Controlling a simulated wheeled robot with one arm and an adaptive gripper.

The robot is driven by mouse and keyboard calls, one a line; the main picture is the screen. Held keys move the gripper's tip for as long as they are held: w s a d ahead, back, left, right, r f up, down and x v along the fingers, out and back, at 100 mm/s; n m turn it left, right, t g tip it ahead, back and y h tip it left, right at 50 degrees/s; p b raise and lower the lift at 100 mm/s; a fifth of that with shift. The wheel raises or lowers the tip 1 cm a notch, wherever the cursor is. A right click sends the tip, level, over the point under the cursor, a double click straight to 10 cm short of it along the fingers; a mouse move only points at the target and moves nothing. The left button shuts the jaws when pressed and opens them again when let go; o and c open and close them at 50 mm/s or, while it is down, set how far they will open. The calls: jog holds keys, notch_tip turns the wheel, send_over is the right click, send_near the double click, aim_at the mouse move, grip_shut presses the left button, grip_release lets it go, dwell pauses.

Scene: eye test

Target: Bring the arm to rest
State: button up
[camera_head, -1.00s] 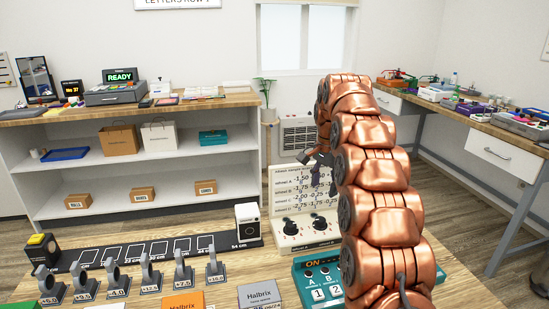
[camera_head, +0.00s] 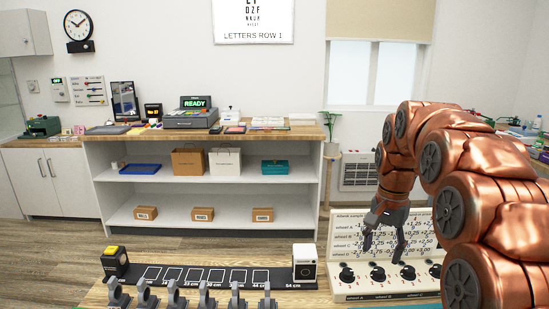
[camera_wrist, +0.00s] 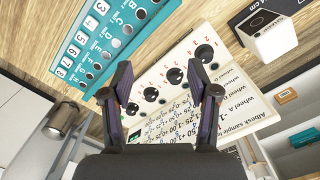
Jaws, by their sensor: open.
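My copper-coloured arm arches in from the right of the head view. My gripper (camera_head: 383,252) hangs pointing down in front of the white dial box (camera_head: 355,288), with a gap between its fingers. In the wrist view my gripper (camera_wrist: 160,72) has two dark fingers spread apart with nothing held between them. The dial box (camera_wrist: 181,98), with several black knobs and a printed wheel chart, lies beyond the fingers. Whether the fingers touch it I cannot tell.
A teal numbered panel (camera_wrist: 112,40) lies beside the dial box. A white block (camera_head: 304,262) stands at the end of a black distance strip (camera_head: 215,286). Several grey stands (camera_head: 174,296) line the table front. A white shelf unit (camera_head: 225,189) stands behind.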

jog(key=s+a+f+n+p, duration=0.1)
jog(key=s+a+n+p, duration=0.2)
jog(key=s, duration=1.4)
jog(key=s+a+f+n+g+p, duration=0.1)
jog(key=s+a+n+p, duration=0.2)
jog(key=s, duration=1.3)
jog(key=shift+s+a+n+p, duration=0.15)
jog(key=shift+s+n+p, duration=0.25)
jog(key=shift+n+p, duration=0.55)
jog(key=shift+n, duration=0.25)
